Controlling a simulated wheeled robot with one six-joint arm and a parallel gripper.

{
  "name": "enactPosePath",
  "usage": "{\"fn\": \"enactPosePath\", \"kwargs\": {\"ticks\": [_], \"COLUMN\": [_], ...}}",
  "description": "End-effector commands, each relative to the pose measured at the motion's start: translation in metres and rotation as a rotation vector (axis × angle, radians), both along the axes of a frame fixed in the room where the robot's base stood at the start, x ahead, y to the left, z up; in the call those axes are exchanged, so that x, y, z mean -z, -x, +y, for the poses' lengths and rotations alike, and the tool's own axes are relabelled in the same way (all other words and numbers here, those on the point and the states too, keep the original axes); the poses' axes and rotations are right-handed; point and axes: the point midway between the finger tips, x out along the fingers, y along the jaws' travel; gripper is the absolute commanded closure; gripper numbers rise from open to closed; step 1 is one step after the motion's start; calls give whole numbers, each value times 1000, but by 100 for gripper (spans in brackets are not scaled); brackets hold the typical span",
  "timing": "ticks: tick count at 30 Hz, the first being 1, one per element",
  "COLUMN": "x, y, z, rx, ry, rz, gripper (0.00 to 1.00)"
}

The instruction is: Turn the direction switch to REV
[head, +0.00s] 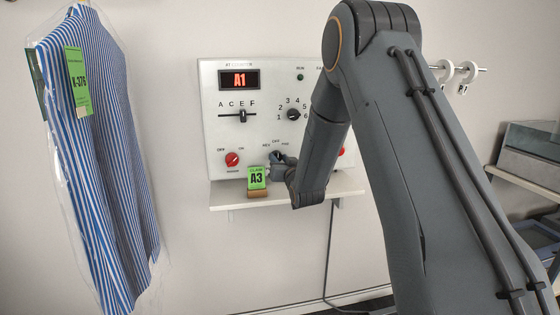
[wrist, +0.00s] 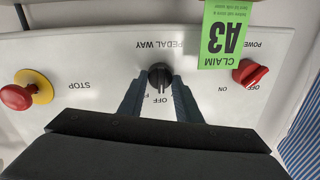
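The direction switch is a black round knob (wrist: 159,76) on the light panel, under the words PEDAL WAY, which read upside down in the wrist view. The OFF label is just below it there, and its pointer appears to line up with OFF. In the head view the knob (head: 276,155) is partly hidden by my gripper, with REV to its upper left and OFF above. My gripper (wrist: 158,84) is open, with one finger on each side of the knob; narrow gaps seem to show between the fingertips and the knob.
A red power knob (head: 232,159) and a green A3 claim ticket (head: 257,178) on a wooden block are left of the switch. A red STOP button (wrist: 17,97) is on the other side. Above are a slider (head: 242,115) and a numbered dial (head: 293,114). A bagged striped shirt (head: 105,150) hangs left.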

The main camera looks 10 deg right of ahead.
Motion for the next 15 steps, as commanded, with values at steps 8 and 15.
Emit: {"fn": "enactPosePath", "kwargs": {"ticks": [8, 15], "x": [0, 0], "y": [0, 0], "z": [0, 1], "rx": [0, 0], "ry": [40, 179], "rz": [0, -2], "gripper": [92, 92]}}
